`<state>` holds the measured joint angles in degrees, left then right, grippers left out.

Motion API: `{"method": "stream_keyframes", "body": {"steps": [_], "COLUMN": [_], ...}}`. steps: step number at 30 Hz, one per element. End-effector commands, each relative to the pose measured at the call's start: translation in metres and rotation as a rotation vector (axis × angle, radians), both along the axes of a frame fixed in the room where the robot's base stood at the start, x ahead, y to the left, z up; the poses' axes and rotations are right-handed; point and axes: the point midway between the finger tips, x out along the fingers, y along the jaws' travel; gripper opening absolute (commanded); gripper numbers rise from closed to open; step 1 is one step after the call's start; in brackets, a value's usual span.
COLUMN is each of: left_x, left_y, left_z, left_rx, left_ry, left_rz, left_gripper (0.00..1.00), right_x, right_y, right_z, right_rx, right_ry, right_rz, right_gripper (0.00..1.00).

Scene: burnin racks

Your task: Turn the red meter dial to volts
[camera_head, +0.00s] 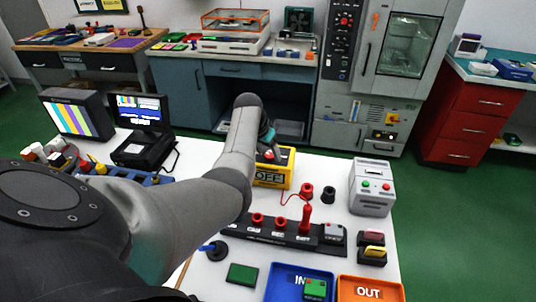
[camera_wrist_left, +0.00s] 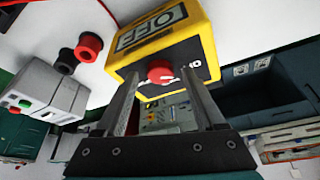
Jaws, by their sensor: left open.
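The yellow meter (camera_head: 288,168) stands on the white bench beyond my left arm, with its display reading OFF. In the left wrist view the meter (camera_wrist_left: 196,38) fills the upper middle, and its display reads OFF at a slant. Its red dial (camera_wrist_left: 160,72) sits on the black-edged face. My left gripper (camera_wrist_left: 160,78) is open, with one finger to each side of the dial and the tips close to the meter face. I cannot tell whether they touch it. The dial's pointer setting is not readable. In the head view my arm mostly hides the left gripper. My right gripper is not in view.
A red lead runs from the meter to a red probe (camera_head: 305,218) in the black socket strip (camera_head: 262,232). Red and black round posts stand right of the meter. A grey box (camera_head: 371,188) is further right. A blue IN tray (camera_head: 282,291) and orange OUT tray (camera_head: 369,291) are in front.

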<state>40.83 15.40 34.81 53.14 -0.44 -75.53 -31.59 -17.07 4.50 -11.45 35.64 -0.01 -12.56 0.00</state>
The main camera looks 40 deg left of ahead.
Motion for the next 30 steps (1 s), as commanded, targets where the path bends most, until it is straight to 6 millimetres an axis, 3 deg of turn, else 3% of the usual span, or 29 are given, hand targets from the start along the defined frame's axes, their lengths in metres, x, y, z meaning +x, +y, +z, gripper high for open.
{"method": "stream_keyframes", "body": {"steps": [12,30], "left_x": [0.0017,0.0015], "left_y": [0.0008,0.0008], "left_z": [-0.0034,-0.0036], "left_rx": [0.001,0.001], "left_ry": [-0.001,0.000], "left_rz": [0.000,0.000], "left_gripper": [0.70,0.02], "right_x": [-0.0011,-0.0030], "right_y": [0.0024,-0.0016], "right_z": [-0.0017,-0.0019], "right_rx": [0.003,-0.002], "right_ry": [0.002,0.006], "right_rz": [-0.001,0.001], "right_gripper": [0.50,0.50]}}
